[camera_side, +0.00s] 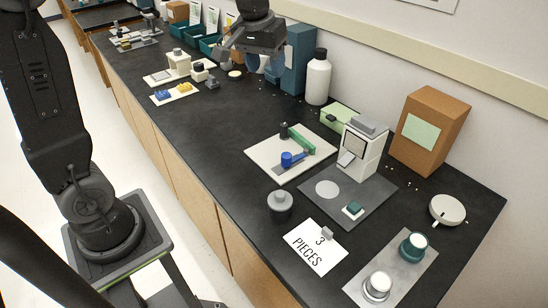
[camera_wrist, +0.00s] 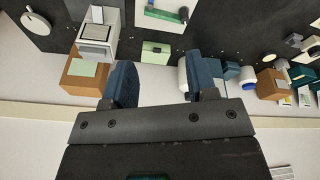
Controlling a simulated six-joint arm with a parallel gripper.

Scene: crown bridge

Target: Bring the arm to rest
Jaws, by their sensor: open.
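My gripper (camera_side: 262,62) is raised above the far part of the black bench in the side view, in front of a blue box-shaped item (camera_side: 298,58). In the wrist view its two blue fingers (camera_wrist: 163,84) stand wide apart with nothing between them. In the side view the fingertips are partly lost against the items behind them.
Further along are a white board with a blue part (camera_side: 262,160), a white device (camera_side: 361,150), a brown box (camera_side: 430,130) and a "3 PIECES" card (camera_side: 315,247). The bench's front strip is partly clear.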

